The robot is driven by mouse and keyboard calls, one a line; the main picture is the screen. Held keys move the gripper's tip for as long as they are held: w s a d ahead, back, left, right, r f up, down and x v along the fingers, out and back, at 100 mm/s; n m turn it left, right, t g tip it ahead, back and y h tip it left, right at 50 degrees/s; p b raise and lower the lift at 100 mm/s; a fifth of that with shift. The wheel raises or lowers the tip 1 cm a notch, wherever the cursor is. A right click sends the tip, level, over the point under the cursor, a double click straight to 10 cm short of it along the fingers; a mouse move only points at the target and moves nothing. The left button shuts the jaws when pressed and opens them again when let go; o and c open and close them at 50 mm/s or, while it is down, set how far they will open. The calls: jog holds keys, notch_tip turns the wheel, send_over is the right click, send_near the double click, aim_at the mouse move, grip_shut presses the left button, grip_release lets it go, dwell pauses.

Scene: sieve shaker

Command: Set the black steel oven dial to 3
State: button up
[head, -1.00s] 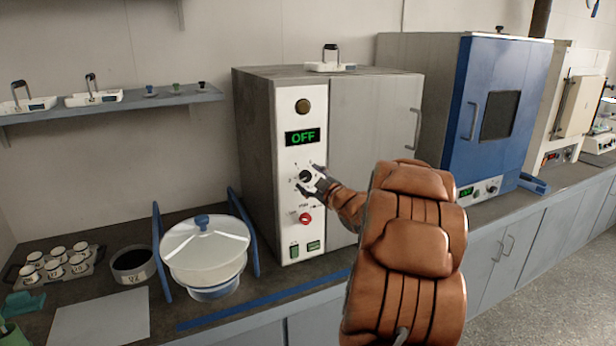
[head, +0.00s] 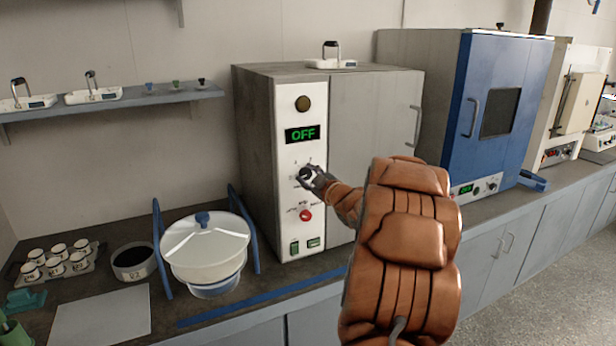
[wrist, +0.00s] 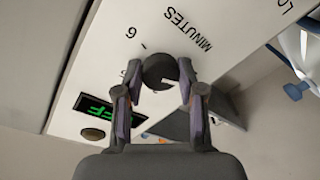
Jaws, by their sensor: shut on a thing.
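The steel oven (head: 375,140) stands in the middle of the counter, with a white control panel whose green display (head: 303,134) reads OFF. Its black dial (wrist: 160,70) sits on that panel; the wrist view shows a "6" and the word MINUTES printed near it. My gripper (head: 308,176) is at the dial, and in the wrist view its two fingers (wrist: 160,92) are closed around the dial's sides. The dial's pointer setting is not clear to me. Part of the printed scale is hidden by my fingers.
Below the dial is a red knob (head: 305,214) and two green switches. A lidded white tub (head: 206,250) stands close left of the oven. A blue oven (head: 490,120) stands to the right. A small white tray rests on the steel oven's top.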

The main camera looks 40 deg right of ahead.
jog(key=shift+c, duration=0.7)
jog(key=shift+m, duration=0.3)
jog(key=m+p, duration=0.2)
jog(key=shift+r+m, duration=0.1)
jog(key=shift+m, duration=0.3)
jog(key=m+p, duration=0.1)
jog(key=m, duration=0.2)
jog(key=shift+m+t, duration=0.3)
jog(key=shift+m, duration=0.1)
jog(key=m+h+p, duration=0.1)
jog(key=m, duration=0.6)
jog(key=shift+f, duration=0.2)
